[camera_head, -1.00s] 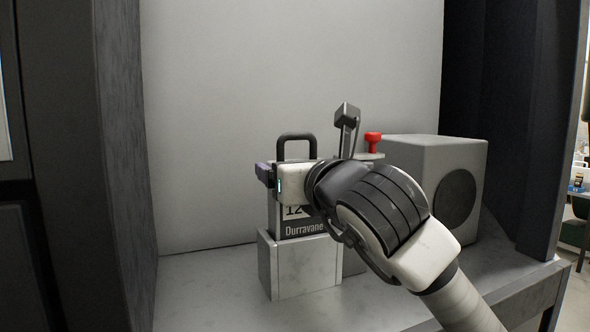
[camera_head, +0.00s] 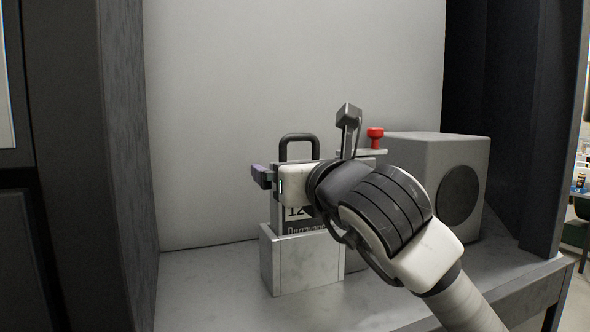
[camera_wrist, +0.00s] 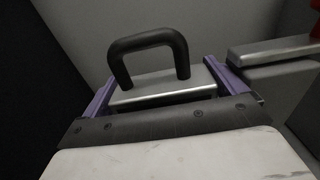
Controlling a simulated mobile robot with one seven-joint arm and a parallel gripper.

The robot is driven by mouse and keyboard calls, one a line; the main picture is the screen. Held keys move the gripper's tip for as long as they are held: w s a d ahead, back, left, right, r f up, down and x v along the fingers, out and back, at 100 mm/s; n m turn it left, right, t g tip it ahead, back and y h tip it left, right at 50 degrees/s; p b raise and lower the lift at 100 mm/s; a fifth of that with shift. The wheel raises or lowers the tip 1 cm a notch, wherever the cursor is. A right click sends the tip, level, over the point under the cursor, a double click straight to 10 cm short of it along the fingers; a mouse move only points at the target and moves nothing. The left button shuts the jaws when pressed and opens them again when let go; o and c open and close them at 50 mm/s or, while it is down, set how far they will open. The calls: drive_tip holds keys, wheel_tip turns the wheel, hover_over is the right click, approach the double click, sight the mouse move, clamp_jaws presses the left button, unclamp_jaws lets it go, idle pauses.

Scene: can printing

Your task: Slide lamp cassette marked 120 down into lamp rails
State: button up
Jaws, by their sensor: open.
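The lamp cassette (camera_head: 297,213) is upright, with a black handle loop on top and a partly covered label showing "12". Its lower part is inside the pale grey lamp rails housing (camera_head: 303,266), whose rim cuts across the name line. In the wrist view I see the cassette's metal top and black handle (camera_wrist: 152,48). My gripper (camera_wrist: 162,82) is open, with one purple finger at each side of the cassette's top. In the head view my gripper hides part of the cassette's front. Whether the fingers touch the cassette, I cannot tell.
A grey lever (camera_head: 348,120) and a red knob (camera_head: 375,135) stand just behind my wrist. A grey box with a round dark face (camera_head: 458,192) is at the right. Dark side walls flank the bench, which is bare at front left (camera_head: 205,290).

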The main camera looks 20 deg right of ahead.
drive_tip(key=s+b, duration=0.2)
drive_tip(key=s, duration=1.1)
drive_tip(key=shift+s+d, duration=0.25)
drive_tip(key=shift+s, duration=0.1)
